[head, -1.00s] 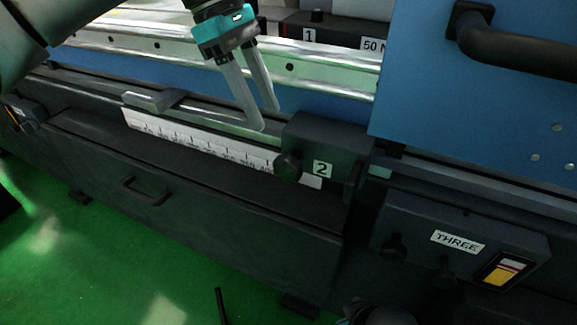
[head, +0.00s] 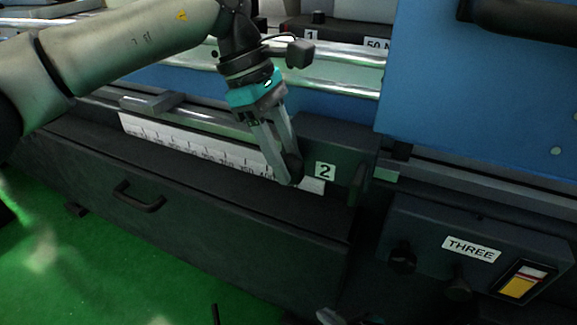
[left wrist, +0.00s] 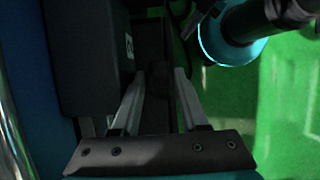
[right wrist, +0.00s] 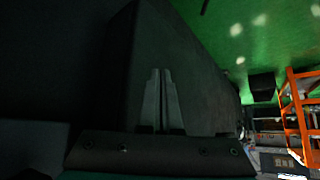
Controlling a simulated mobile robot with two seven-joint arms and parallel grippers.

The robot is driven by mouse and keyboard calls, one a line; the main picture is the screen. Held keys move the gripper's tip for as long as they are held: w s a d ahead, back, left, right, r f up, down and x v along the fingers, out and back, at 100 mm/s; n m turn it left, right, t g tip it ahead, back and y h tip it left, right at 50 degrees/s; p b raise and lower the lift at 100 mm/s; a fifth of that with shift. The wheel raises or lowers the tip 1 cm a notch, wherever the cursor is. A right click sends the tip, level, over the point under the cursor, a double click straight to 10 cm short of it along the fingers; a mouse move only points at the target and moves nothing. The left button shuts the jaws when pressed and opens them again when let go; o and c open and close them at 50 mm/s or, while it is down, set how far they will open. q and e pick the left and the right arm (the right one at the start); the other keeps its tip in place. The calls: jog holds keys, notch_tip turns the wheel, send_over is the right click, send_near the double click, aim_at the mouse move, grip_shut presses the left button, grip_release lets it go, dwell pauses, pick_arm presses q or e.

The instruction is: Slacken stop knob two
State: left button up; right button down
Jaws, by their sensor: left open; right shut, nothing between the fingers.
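Stop knob two (head: 295,165) is a dark round knob on the dark block (head: 335,147) with the white label 2 (head: 325,171). My left gripper (head: 290,180) is open, pointing down, with its fingers at the knob and partly covering it. In the left wrist view the dark knob (left wrist: 160,78) shows between the two fingertips (left wrist: 160,84). I cannot tell whether either finger touches it. My right gripper (right wrist: 161,75) is shut and empty in front of a dark surface, and only a bit of that arm shows at the bottom of the head view.
A white scale strip (head: 190,145) and a rail run left of the block. The blue cover (head: 470,80) stands at the right, above the THREE panel (head: 470,248) with its knobs and switch. A drawer handle (head: 138,198) juts out at the left. Green floor lies below.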

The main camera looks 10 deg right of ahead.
pick_arm(q)
jog(key=shift+s+d+f, duration=0.15)
jog(key=shift+d+f, duration=0.05)
jog(key=shift+f, duration=0.35)
grip_shut()
